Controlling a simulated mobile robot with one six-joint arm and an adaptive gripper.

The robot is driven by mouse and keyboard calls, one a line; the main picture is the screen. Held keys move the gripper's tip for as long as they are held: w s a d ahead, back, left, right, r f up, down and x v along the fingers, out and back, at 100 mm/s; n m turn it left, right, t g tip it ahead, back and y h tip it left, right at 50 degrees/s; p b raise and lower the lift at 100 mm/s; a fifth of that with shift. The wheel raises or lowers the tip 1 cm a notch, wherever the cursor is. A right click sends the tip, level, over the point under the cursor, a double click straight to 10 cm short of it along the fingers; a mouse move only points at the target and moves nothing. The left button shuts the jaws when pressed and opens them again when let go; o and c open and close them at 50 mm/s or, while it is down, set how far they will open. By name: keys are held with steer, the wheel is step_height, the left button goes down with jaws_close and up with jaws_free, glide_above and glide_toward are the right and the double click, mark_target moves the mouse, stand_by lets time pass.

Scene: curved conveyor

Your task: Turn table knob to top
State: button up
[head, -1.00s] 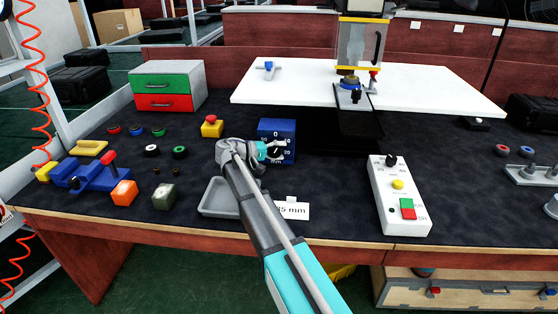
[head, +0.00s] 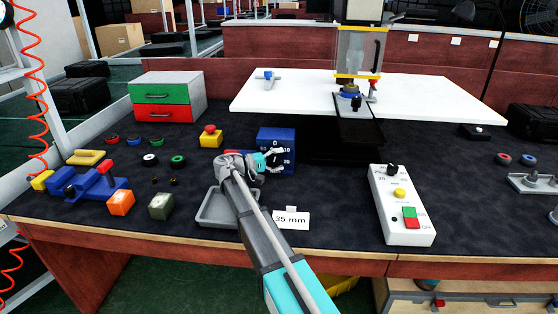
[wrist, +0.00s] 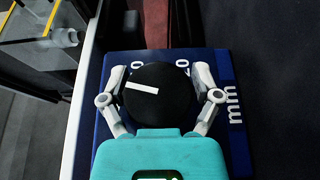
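The black round knob (wrist: 160,100) sits on the front of a blue box (head: 276,137) marked with numbers and "mm". In the wrist view its white pointer line lies toward the left, the side away from the "mm" lettering, which is the box's top side. My gripper (wrist: 157,78) has a finger on each side of the knob, close against its edges, and appears shut on it.
A grey tray (head: 212,222) and a "35 mm" card (head: 291,219) lie in front of the box. A yellow block with a red button (head: 210,136) stands to its left. A white control box (head: 402,205) stands to the right, with clear mat between.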

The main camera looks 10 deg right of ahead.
stand_by(0.4)
steer(key=shift+s+a, duration=0.15)
steer(key=shift+a, duration=1.85)
steer(key=shift+s+a, duration=0.15)
steer(key=shift+a, duration=1.8)
steer(key=shift+s+a, duration=0.15)
steer(key=shift+a, duration=1.85)
